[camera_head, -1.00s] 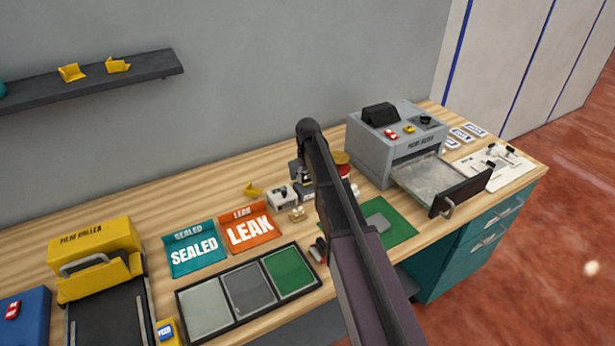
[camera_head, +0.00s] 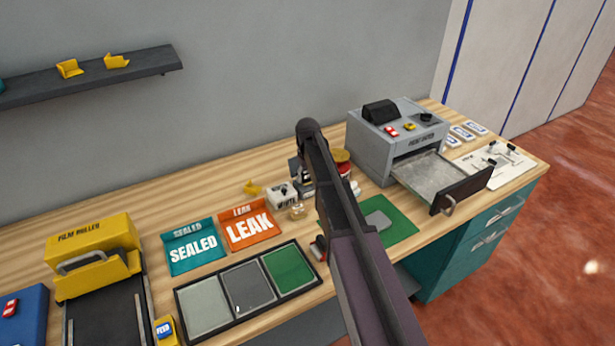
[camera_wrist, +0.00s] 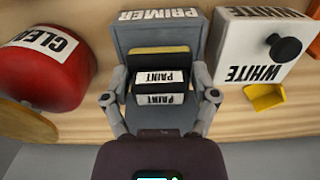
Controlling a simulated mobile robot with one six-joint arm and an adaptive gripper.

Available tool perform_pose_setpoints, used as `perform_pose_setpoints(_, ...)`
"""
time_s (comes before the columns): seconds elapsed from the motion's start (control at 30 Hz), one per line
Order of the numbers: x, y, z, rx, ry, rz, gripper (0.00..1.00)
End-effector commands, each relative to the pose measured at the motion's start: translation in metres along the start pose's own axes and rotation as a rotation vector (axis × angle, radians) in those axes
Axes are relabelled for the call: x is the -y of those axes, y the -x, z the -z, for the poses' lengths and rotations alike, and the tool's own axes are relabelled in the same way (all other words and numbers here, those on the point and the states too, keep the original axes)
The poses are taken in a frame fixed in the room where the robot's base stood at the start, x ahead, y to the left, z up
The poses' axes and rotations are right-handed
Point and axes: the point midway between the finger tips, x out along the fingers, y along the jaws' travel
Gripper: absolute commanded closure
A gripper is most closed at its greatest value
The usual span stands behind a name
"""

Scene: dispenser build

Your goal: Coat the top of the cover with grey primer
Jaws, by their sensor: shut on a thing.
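In the wrist view, my gripper (camera_wrist: 160,80) is shut on a dark block-like tool with white PAINT labels and a yellow strip, the paint tool (camera_wrist: 160,97). The paint tool is in front of or over a grey box labelled PRIMER (camera_wrist: 135,38); I cannot tell whether they touch. In the head view, my arm hides most of the gripper and tool. A flat grey piece (camera_head: 378,221), possibly the cover, lies on a green mat (camera_head: 401,229) right of my arm. No coating can be made out on it.
A white box labelled WHITE (camera_wrist: 262,48) and a red CLEAR container (camera_wrist: 45,68) flank the primer. The grey machine (camera_head: 372,150) has its drawer (camera_head: 462,192) out. A three-panel tray (camera_head: 248,290), SEALED and LEAK trays and a yellow roller machine (camera_head: 95,245) stand left.

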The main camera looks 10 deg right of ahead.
Motion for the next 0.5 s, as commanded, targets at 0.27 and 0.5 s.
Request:
perform_pose_setpoints(0.27, 0.0000, -0.0018, 0.0000, 0.000, 0.000, 0.000, 0.60)
perform_pose_setpoints(0.5, 0.0000, -0.0039, 0.0000, 0.000, 0.000, 0.000, 0.60)
